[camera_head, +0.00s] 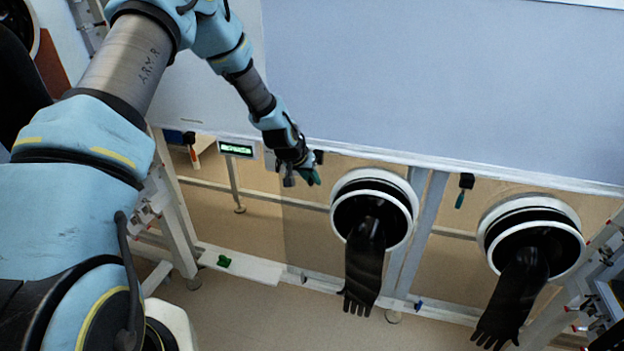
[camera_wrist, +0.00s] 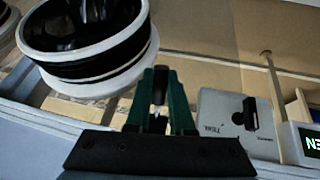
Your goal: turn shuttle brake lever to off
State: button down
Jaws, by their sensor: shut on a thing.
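My gripper (camera_head: 308,177) is at the front of the glovebox row, just below the long rail and left of a round glove port. In the wrist view its dark green fingers (camera_wrist: 161,100) are closed around a narrow, dark upright piece (camera_wrist: 160,84), which looks like a lever handle. The fingers hide most of it, and I cannot read a label on it or tell its setting. A black mount (camera_head: 319,157) shows right beside my gripper in the head view.
A white-rimmed glove port (camera_head: 345,190) with a hanging black glove (camera_head: 365,265) is close on the right. A grey box with a black knob (camera_wrist: 225,118) and a green display (camera_head: 237,149) are on the other side. Another small handle (camera_head: 461,198) hangs farther right.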

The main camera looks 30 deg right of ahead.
jog(key=c, duration=0.8)
grip_release()
jog(key=b+v, duration=0.2)
jog(key=v, duration=0.8)
jog(key=shift+s+a+r+b, duration=0.1)
jog(key=shift+a+r+b, duration=0.05)
jog(key=shift+r+b, duration=0.2)
jog(key=shift+a, duration=0.1)
jog(key=s+a+r+n+y, duration=0.1)
jog(key=a+r+n+y, duration=0.1)
jog(key=a, duration=0.8)
jog(key=s+a+r+n+y, duration=0.1)
jog(key=a+r+y, duration=0.1)
jog(key=a, duration=0.9)
jog(key=s+a+r+n, duration=0.1)
jog(key=s+a, duration=0.2)
jog(key=a, duration=0.2)
jog(key=s+a+r+n+y, duration=0.1)
jog(key=s+a+n, duration=0.1)
jog(key=s+a, duration=0.2)
jog(key=s+a+r+n+g, duration=0.1)
jog(key=s+a+n, duration=0.1)
jog(key=s+a, duration=0.2)
jog(key=shift+a, duration=0.9)
